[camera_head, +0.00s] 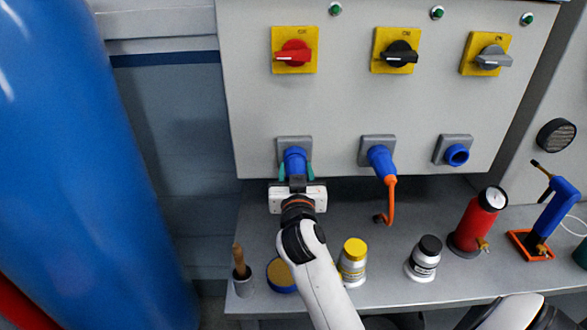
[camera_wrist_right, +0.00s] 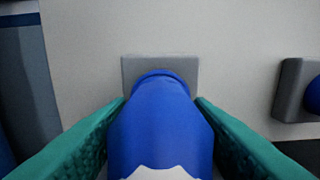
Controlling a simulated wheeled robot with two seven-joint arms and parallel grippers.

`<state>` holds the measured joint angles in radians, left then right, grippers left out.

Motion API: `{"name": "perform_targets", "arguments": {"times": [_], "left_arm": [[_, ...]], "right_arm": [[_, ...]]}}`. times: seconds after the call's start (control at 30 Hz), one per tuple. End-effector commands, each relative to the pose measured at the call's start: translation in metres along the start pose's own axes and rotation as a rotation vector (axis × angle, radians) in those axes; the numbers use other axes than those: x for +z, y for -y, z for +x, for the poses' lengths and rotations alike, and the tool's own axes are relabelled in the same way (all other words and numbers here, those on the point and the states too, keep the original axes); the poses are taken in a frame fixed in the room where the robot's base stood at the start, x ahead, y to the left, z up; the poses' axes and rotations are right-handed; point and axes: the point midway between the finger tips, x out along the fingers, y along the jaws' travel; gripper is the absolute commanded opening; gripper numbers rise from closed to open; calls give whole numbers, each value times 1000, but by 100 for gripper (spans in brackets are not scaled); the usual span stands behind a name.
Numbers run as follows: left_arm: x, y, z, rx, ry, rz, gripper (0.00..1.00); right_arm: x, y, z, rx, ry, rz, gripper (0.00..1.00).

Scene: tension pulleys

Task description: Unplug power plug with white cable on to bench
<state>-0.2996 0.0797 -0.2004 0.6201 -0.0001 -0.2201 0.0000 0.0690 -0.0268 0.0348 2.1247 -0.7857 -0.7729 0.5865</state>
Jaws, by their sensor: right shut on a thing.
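A blue power plug (camera_head: 295,158) sits at the left grey socket (camera_head: 283,144) on the cabinet front. My right gripper (camera_head: 296,171) reaches up to it from below, with its teal fingers on both sides of the plug. In the right wrist view, the plug (camera_wrist_right: 162,125) fills the space between the fingers and meets the grey socket plate (camera_wrist_right: 130,72). A white piece (camera_wrist_right: 160,173), perhaps the start of its cable, shows at the lower edge; the rest of the cable is hidden. My left gripper is not in view.
A second blue plug (camera_head: 380,160) with an orange cable (camera_head: 391,205) is in the middle socket; the right socket (camera_head: 456,153) is empty. The bench (camera_head: 383,293) holds a yellow-capped jar (camera_head: 353,265), black-capped jar (camera_head: 425,262), red pump (camera_head: 474,225) and brush cup (camera_head: 243,283).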

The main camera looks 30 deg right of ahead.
Motion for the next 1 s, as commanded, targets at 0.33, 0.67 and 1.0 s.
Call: {"name": "perform_targets", "arguments": {"times": [0.33,0.67,1.0], "left_arm": [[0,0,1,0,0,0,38],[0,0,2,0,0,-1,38],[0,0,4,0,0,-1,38]], "right_arm": [[0,0,-14,1,-1,2,10],[0,0,-28,1,-1,1,10],[0,0,-41,1,-1,1,10]]}}
